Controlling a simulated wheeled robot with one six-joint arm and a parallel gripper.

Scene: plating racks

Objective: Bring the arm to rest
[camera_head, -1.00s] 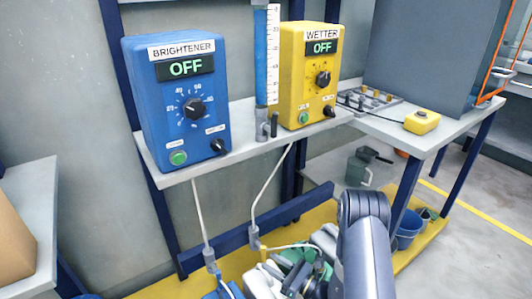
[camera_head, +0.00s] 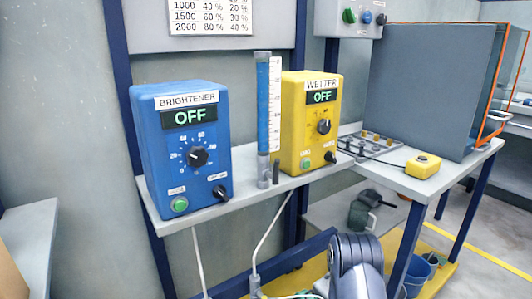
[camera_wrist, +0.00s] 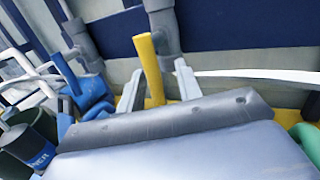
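My gripper (camera_wrist: 158,84) shows in the wrist view with its two pale fingers apart. A yellow upright rod or handle (camera_wrist: 151,68) shows in the gap between the fingers, with space on both sides; I cannot tell how far beyond them it is. In the head view only a dark grey rounded part of my arm (camera_head: 356,265) shows at the bottom edge, in front of the shelf and low platform. The gripper itself is out of sight there.
A blue BRIGHTENER box (camera_head: 182,150) and a yellow WETTER box (camera_head: 309,125), both reading OFF, stand on a shelf beside a blue gauge tube (camera_head: 263,120). A bench (camera_head: 440,172) stands right. Blue and green containers crowd the wrist view's lower left.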

